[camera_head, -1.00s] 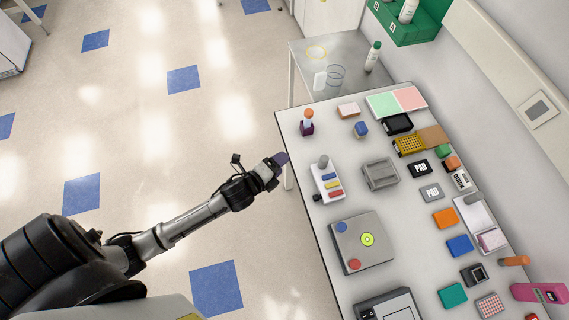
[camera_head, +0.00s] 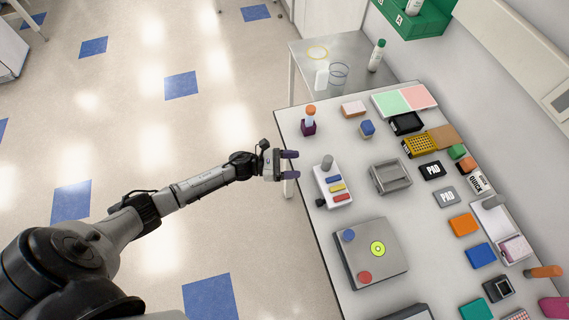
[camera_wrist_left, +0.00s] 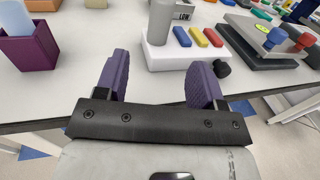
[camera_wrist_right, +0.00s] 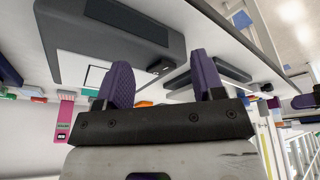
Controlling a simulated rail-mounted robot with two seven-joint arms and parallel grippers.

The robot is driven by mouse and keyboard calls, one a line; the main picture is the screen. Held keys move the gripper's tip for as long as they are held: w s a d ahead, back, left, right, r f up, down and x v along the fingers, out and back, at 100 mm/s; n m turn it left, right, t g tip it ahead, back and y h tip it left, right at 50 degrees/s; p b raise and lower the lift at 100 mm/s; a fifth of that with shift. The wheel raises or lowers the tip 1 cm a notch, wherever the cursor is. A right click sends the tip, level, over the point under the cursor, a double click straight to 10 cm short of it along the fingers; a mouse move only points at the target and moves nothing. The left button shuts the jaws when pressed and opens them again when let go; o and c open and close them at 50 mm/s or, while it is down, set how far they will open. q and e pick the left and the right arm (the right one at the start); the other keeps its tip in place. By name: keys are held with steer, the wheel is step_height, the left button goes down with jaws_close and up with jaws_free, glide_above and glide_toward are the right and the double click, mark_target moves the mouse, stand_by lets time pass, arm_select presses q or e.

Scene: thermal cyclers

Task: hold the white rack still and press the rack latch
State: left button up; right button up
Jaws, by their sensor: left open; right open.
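The white rack (camera_head: 324,180) stands near the table's left edge, with a grey cylinder (camera_head: 327,162) and blue, yellow and red bars on top. It also shows in the left wrist view (camera_wrist_left: 156,58). A small black knob (camera_wrist_left: 222,68) sits at its near side; I cannot tell whether this is the rack latch. My left gripper (camera_head: 297,165) is open and empty, just off the table edge, apart from the rack and pointing towards it. My right gripper (camera_wrist_right: 160,65) is open and empty in its wrist view; it is outside the head view.
A grey box with blue and red buttons (camera_head: 352,262) is in front, and a grey tray (camera_head: 390,178) to the right. A large grey device (camera_wrist_right: 75,65) is near my right gripper.

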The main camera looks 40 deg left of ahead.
mark_target(322, 164)
arm_select(q)
steer(key=x, duration=0.8)
steer(key=shift+w+d, duration=0.25)
steer(key=shift+x, duration=1.05)
arm_select(e)
steer(key=shift+d, duration=0.15)
arm_select(q)
steer(key=c, duration=0.9)
steer(key=shift+c, duration=1.2)
